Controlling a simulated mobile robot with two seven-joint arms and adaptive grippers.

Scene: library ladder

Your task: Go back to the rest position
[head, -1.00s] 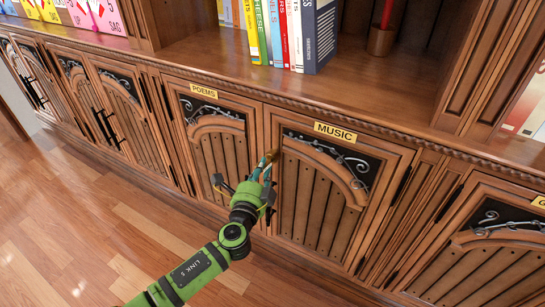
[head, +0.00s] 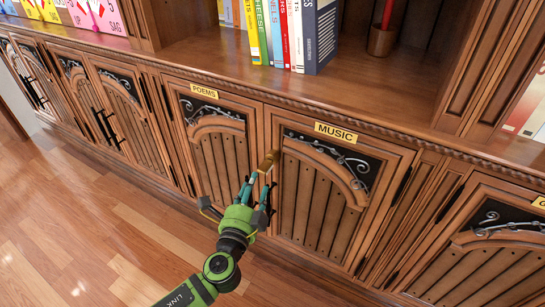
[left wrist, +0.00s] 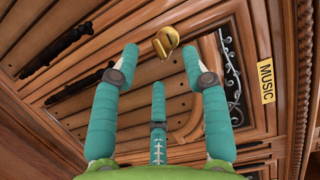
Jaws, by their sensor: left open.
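My left gripper (head: 246,190) is in front of the lower cabinet, near the join between the doors labelled POEMS (head: 217,150) and MUSIC (head: 322,195). Its teal fingers are spread and empty. A brass knob (head: 268,160) stands out at the left edge of the MUSIC door, just beyond the fingertips. The left wrist view shows the knob (left wrist: 166,40) past the spread fingers (left wrist: 163,75), with nothing held between them. The MUSIC door looks closed. My right gripper is not in view.
A wooden shelf (head: 190,62) above the doors holds several upright books (head: 275,35) and a brown cup (head: 382,40) with a red item. More closed cabinet doors (head: 130,115) with dark handles stand to the left. The wooden floor (head: 90,215) in front is clear.

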